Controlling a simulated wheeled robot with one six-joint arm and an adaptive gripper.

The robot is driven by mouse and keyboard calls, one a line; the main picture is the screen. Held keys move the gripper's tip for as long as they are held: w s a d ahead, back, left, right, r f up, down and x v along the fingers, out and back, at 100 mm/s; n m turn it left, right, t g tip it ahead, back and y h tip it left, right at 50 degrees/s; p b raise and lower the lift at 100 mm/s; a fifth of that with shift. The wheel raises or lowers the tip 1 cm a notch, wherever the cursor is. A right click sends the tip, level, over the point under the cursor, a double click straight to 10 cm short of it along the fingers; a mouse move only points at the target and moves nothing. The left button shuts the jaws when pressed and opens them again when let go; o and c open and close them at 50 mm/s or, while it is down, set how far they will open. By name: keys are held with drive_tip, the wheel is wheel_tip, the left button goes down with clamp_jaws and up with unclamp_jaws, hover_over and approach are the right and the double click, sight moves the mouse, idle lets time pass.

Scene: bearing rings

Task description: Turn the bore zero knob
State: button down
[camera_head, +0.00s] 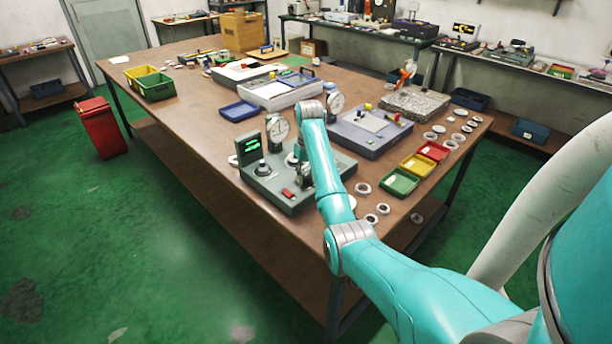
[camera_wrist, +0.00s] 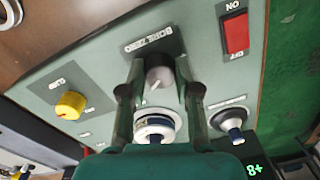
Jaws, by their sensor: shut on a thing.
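The bore zero knob (camera_wrist: 158,84) is a grey round knob with a white pointer line, below the label BORE ZERO on a grey-green gauge panel (camera_wrist: 105,75). My gripper (camera_wrist: 160,70) has one finger on each side of the knob and is shut on it. In the head view my gripper (camera_head: 303,172) is down at the gauge station (camera_head: 270,187), and my arm hides part of that station. The knob itself cannot be made out there.
A red ON/OFF switch (camera_wrist: 236,34), a yellow knob (camera_wrist: 70,105) and a white-rimmed post (camera_wrist: 156,127) are close around the knob. A dial gauge (camera_head: 277,128) and green display (camera_head: 250,147) stand on the station. Loose rings (camera_head: 371,219) lie to its right.

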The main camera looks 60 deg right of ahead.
idle(0.3)
drive_tip(key=c, duration=0.8)
unclamp_jaws()
